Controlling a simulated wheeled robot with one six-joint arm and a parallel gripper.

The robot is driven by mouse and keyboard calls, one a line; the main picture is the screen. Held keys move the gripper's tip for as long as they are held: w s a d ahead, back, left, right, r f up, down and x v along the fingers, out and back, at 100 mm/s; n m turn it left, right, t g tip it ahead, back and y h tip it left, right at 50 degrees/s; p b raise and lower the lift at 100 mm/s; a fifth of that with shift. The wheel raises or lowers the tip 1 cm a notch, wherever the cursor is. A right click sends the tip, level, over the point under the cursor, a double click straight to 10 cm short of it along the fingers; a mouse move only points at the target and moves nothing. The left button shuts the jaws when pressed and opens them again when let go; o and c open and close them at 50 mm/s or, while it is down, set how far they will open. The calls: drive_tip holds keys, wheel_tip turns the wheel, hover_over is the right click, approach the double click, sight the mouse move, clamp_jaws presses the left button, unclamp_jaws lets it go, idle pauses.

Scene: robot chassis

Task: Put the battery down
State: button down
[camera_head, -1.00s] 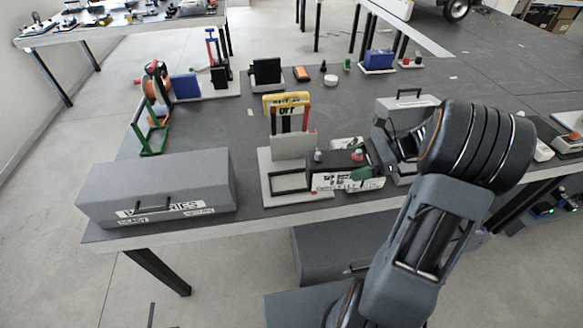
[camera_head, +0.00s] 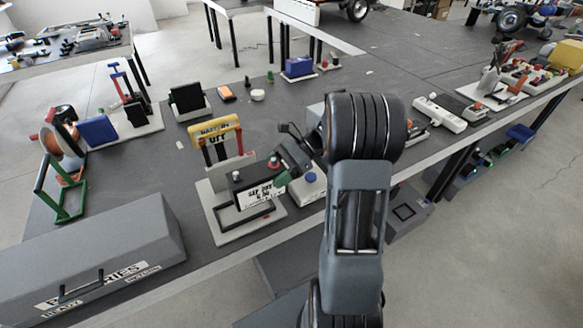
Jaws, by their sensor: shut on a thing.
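The battery (camera_head: 240,184) is a small dark box with a red terminal, a grey terminal and a white label on its front. It is at the right part of a grey stand (camera_head: 237,233) with a black frame; I cannot tell whether it rests on it. My gripper (camera_head: 281,164) is shut on the battery, coming in from the right. Its fingertips are small and partly hidden against the battery.
A long grey BATTERIES case (camera_head: 100,250) lies at the front left. A white device (camera_head: 308,190) with a blue button is close to the gripper's right. The table edge is near in front.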

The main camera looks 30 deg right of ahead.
drive_tip(key=shift+w+a+f, duration=0.6)
drive_tip(key=shift+a+f, duration=0.2)
drive_tip(key=shift+f, duration=0.75)
drive_tip(key=shift+w+a+f, duration=0.65)
drive_tip(key=shift+a+f, duration=0.1)
drive_tip(key=shift+f, duration=0.75)
drive_tip(key=shift+w+a+f, duration=0.6)
drive_tip(key=shift+a+f, duration=0.2)
drive_tip(key=shift+f, duration=0.75)
drive_tip(key=shift+f, duration=0.15)
drive_tip(key=shift+c, duration=0.5)
unclamp_jaws()
drive_tip(key=shift+f, duration=0.1)
